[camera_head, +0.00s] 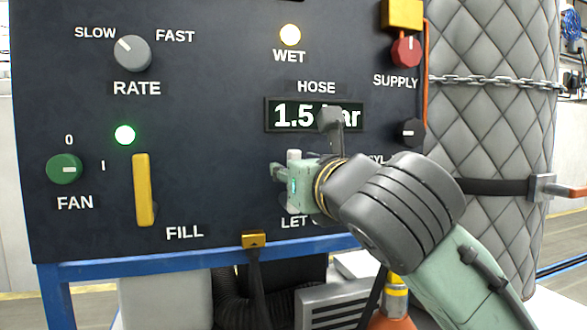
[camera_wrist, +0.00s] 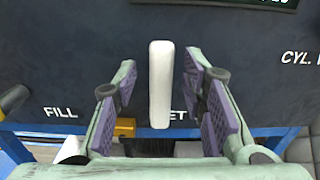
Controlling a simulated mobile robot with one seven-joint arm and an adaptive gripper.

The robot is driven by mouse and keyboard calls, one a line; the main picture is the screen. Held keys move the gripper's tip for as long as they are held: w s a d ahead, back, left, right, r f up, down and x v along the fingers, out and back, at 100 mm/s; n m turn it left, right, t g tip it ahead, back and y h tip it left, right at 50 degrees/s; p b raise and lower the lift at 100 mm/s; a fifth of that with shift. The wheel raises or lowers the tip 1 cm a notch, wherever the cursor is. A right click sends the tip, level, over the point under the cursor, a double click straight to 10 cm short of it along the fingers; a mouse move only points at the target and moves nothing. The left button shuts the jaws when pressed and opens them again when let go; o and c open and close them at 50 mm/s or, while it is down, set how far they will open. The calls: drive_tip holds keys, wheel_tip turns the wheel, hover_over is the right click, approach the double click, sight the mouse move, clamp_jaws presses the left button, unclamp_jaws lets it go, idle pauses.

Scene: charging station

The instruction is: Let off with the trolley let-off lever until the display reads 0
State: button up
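The white let-off lever (camera_wrist: 160,85) stands upright on the dark panel, above the partly hidden LET label. My gripper (camera_wrist: 160,78) is open, with one purple-padded finger on each side of the lever and a gap on both sides. In the head view, the top of the lever (camera_head: 294,155) shows above my gripper (camera_head: 282,175), which hides its lower part. The hose display (camera_head: 292,115) reads 1.5 bar, with the "b" covered by part of my wrist.
Left of the lever are the yellow fill lever (camera_head: 145,190), the green fan knob (camera_head: 64,169) and the grey rate knob (camera_head: 132,53). The red supply knob (camera_head: 405,51) and a black knob (camera_head: 410,132) are at the right. A yellow-topped fitting (camera_head: 254,240) sits below the panel.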

drive_tip(key=v, duration=1)
